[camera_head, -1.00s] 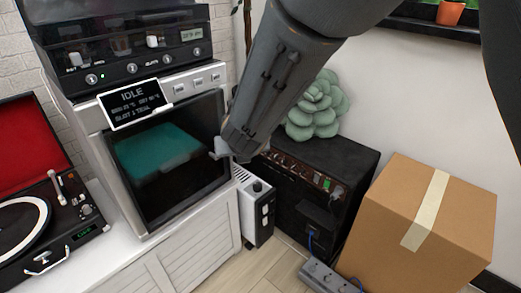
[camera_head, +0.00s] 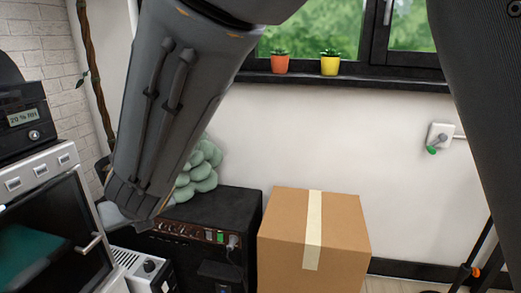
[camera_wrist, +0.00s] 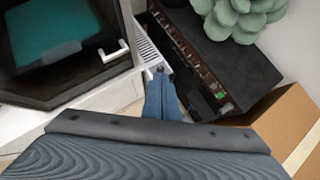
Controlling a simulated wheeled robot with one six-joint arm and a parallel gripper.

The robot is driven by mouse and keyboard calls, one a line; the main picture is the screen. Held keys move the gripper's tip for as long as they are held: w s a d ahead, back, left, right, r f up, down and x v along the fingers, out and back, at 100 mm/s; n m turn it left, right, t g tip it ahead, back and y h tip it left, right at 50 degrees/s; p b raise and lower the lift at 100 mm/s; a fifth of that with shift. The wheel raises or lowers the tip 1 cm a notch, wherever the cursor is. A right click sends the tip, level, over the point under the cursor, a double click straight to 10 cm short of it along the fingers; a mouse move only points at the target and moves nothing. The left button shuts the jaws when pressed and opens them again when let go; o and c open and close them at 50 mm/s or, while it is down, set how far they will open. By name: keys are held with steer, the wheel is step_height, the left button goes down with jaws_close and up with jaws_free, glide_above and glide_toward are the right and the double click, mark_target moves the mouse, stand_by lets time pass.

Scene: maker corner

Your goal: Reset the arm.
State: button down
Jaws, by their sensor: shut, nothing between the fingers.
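My arm hangs across the left of the head view, with my gripper (camera_head: 112,216) at its lower end, partly hidden behind the wrist. The wrist view shows my gripper (camera_wrist: 162,82) with its blue-grey fingers together and nothing between them. It appears in front of a small white vented unit (camera_wrist: 149,49), apart from the printer-like machine (camera_wrist: 92,76) with a dark window. A teal plate (camera_wrist: 55,32) shows behind that window, and a white door handle (camera_wrist: 115,52) stands out from it.
A black amplifier (camera_head: 235,205) with a pale green succulent-shaped thing (camera_head: 201,168) stands by the wall. A taped cardboard box (camera_head: 340,235) stands right of it. Orange (camera_head: 280,64) and yellow (camera_head: 330,65) pots sit on the windowsill. Some floor is clear right of the box.

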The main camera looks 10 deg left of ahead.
steer(key=w+d+r+m+t+h, duration=0.1)
steer(key=w+d+m+h, duration=0.15)
steer(key=d+m, duration=0.4)
steer(key=w+d+r+m+h, duration=0.1)
steer(key=w+d+m, duration=0.3)
steer(key=d, duration=0.5)
steer(key=w+d+r+m+t+h, duration=0.1)
steer(key=w+d+r+m+h, duration=0.1)
steer(key=w+d+m, duration=0.4)
steer(key=s+d+f+m+g+h, duration=0.1)
steer(key=s+d+m+g+h, duration=0.3)
steer(key=d+m, duration=0.9)
steer(key=s+d+f+m+g+y, duration=0.1)
steer(key=s+d+m+g+y, duration=0.1)
steer(key=s+d+m, duration=0.6)
steer(key=s+d+f+m+g+y, duration=0.15)
steer(key=s+d+m, duration=0.35)
steer(key=s, duration=0.5)
steer(key=d+r+m+p, duration=0.3)
steer(key=d+r+p, duration=0.4)
steer(key=p, duration=0.8)
steer(key=shift+r+g+h, duration=0.3)
steer(key=shift+r+g, duration=0.05)
steer(key=shift+r, duration=0.2)
steer(key=shift+a, duration=0.1)
